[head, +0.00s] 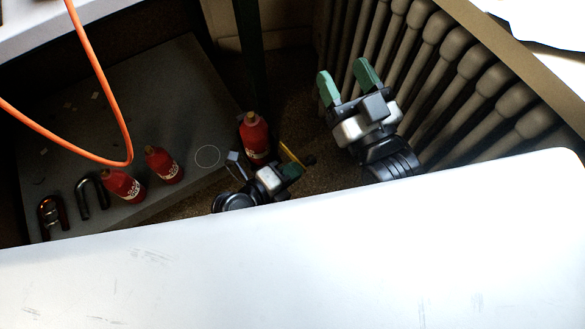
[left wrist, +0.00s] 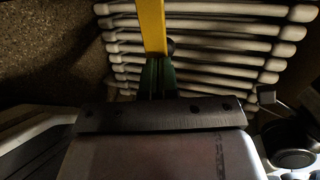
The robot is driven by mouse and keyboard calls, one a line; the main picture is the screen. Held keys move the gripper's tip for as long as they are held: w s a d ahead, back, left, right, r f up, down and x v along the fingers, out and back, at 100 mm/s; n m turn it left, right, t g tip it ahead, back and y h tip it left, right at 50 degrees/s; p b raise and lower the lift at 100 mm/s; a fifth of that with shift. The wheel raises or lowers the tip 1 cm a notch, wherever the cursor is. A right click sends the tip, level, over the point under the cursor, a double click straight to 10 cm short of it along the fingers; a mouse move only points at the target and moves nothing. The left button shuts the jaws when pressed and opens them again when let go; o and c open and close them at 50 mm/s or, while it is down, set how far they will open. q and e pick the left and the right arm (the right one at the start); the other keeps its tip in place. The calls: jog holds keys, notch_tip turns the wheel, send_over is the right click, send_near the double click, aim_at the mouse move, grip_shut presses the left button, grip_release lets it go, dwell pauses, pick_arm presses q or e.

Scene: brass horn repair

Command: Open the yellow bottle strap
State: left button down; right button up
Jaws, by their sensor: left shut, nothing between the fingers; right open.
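The yellow strap (head: 290,153) shows as a short narrow bar beside a red bottle (head: 255,138). In the left wrist view the yellow strap (left wrist: 152,25) runs down from the top edge to the green fingertips. My left gripper (head: 291,169) is at the strap's lower side, right of the bottle. Its green fingers also show in the left wrist view (left wrist: 157,75), shut together with nothing between them. I cannot tell whether they touch the strap. My right gripper (head: 347,82) is open and empty, fingers apart, to the right near the radiator.
A ribbed radiator (head: 465,75) stands at the right. A low dark platform (head: 165,95) at the left carries two more red bottles (head: 163,165) (head: 123,186) and U-shaped metal pieces (head: 92,197). An orange cable (head: 90,55) hangs at upper left.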

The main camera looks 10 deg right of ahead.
pick_arm(q)
jog(key=shift+d, duration=0.1)
dwell(0.3)
jog(key=shift+w+d+r+n+t+y+p, duration=0.15)
jog(key=shift+d+n+t+y+p, duration=0.1)
jog(key=shift+d+n+t+p, duration=0.25)
jog(key=shift+w+d+r+n+t+y+p, duration=0.1)
jog(key=shift+w+d+n+t+y+p, duration=0.15)
jog(key=shift+p, duration=0.45)
pick_arm(e)
notch_tip(320, 180, down, 7)
jog(key=s+d+g+h, duration=0.1)
jog(key=g+h, duration=0.1)
jog(key=g, duration=0.4)
pick_arm(q)
jog(key=shift+d, duration=0.1)
pick_arm(e)
jog(key=shift+d, duration=0.1)
jog(key=shift+f, duration=0.1)
